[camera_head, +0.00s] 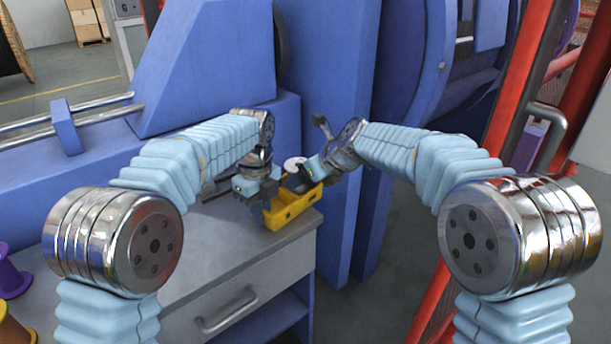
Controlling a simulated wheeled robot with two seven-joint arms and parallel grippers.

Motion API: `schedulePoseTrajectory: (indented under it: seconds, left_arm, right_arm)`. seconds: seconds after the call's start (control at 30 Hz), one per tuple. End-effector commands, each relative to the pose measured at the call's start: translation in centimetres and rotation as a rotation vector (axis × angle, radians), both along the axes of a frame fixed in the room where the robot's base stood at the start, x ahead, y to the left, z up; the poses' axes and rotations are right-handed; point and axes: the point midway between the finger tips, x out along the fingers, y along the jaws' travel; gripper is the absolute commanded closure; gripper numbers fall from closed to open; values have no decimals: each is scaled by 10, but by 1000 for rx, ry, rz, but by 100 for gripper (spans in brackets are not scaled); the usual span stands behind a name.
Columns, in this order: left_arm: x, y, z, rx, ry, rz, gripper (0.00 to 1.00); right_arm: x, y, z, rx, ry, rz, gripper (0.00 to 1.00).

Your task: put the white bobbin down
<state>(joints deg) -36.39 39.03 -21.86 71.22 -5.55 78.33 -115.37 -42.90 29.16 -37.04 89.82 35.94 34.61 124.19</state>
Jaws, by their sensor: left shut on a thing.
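The white bobbin (294,164) shows as a small white round end just behind the yellow bin and beside my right gripper; the rest of it is hidden. My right gripper (299,181) points down and left at the bobbin and the bin's far side; its fingertips are too dark and covered to read. The yellow bin (289,211) is at the far right corner of the grey workbench. My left gripper (257,203) points down at the bin's left end and is shut on it, as far as the view shows.
The grey workbench (235,255) has a bare front top and a drawer with a handle. Blue machine panels (335,120) stand close behind and right of the bin. A purple spool (12,272) and a yellow spool (12,328) are at the left edge. A red frame (510,100) stands right.

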Motion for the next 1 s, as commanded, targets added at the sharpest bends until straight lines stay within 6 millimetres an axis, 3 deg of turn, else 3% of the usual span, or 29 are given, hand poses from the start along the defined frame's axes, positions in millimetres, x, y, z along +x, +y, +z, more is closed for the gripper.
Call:
schedulePoseTrajectory:
  seconds: [0.77, 0.8, 0.93, 1.0]
  left_arm:
    - [-1, 0, 0, 1, 2, -1, 100]
    - [-1, 0, 0, 1, 2, -1, 100]
    - [-1, 0, -1, 0, 3, -1, 100]
    - [-1, 0, 0, 0, 3, -1, 100]
  right_arm:
    - [-1, 0, -18, -3, 7, 2, 84]
    - [-1, 0, -20, -6, 11, 2, 24]
    - [-1, 0, -21, -6, 12, 3, 4]
    - [-1, 0, -19, -6, 12, 3, 4]
